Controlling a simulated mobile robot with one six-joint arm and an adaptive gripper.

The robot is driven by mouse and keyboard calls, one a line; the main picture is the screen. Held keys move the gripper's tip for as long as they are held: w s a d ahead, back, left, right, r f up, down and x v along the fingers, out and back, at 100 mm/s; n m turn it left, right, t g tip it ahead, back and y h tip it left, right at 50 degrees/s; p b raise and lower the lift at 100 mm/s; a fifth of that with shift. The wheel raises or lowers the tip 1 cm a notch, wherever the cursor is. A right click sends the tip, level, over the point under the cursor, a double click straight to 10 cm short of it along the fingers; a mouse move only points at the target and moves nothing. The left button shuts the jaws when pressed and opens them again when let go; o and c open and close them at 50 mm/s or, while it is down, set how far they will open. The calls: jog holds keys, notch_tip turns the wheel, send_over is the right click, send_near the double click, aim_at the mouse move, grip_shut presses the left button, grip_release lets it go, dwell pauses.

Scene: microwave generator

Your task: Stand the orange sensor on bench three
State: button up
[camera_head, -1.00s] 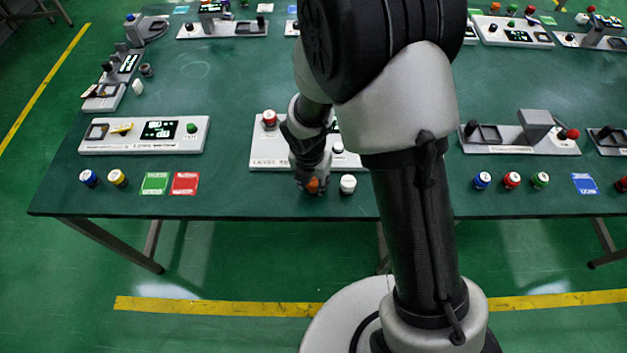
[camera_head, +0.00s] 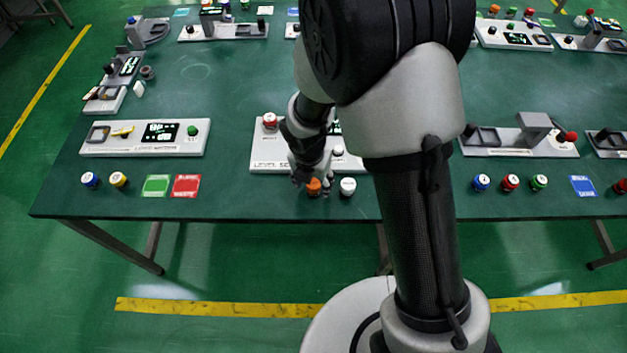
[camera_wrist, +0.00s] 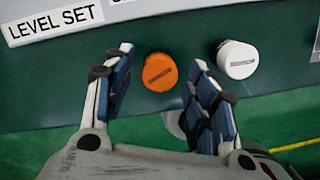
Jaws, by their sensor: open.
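The orange sensor (camera_head: 314,187) is a short round piece with an orange top, standing upright on the green bench near its front edge. In the wrist view the orange sensor (camera_wrist: 160,72) shows just beyond and between my fingertips. My gripper (camera_head: 313,180) is open around or just above it; contact is not visible. In the wrist view my gripper (camera_wrist: 155,75) has its blue-padded fingers apart, with nothing held. Which bench is bench three cannot be told from these frames.
A white-topped sensor (camera_head: 348,186) stands close to the right of the orange one. The white level set panel (camera_head: 262,155) lies just behind. Green and red cards (camera_head: 186,185) and several coloured pieces line the front edge.

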notch_tip(320, 180, up, 10)
jog(key=s+p, duration=0.1)
jog(key=p, duration=0.3)
jog(key=shift+s+a+r, duration=0.2)
jog(key=shift+s+a, duration=0.05)
jog(key=shift+a, duration=0.05)
notch_tip(320, 180, up, 10)
jog(key=m+t, duration=0.1)
jog(key=m, duration=0.8)
send_over(311, 189)
jog(key=s+d, duration=0.2)
jog(key=d, duration=0.3)
jog(key=s+d+r+m, duration=0.4)
jog(key=s+r+m, duration=0.1)
jog(key=r+m, duration=0.2)
jog(key=s+d+r+m+t, duration=0.1)
jog(key=s+d+r+m, duration=0.1)
jog(key=s+m, duration=0.3)
jog(key=s+d+r+m+t, duration=0.1)
jog(key=s+d+r+m, duration=0.1)
jog(key=s+m, duration=0.4)
jog(key=r+m, duration=0.1)
jog(key=m, duration=0.3)
jog(key=shift+d+r+y, duration=0.15)
jog(key=shift+r+y, duration=0.05)
jog(key=shift+y, duration=0.2)
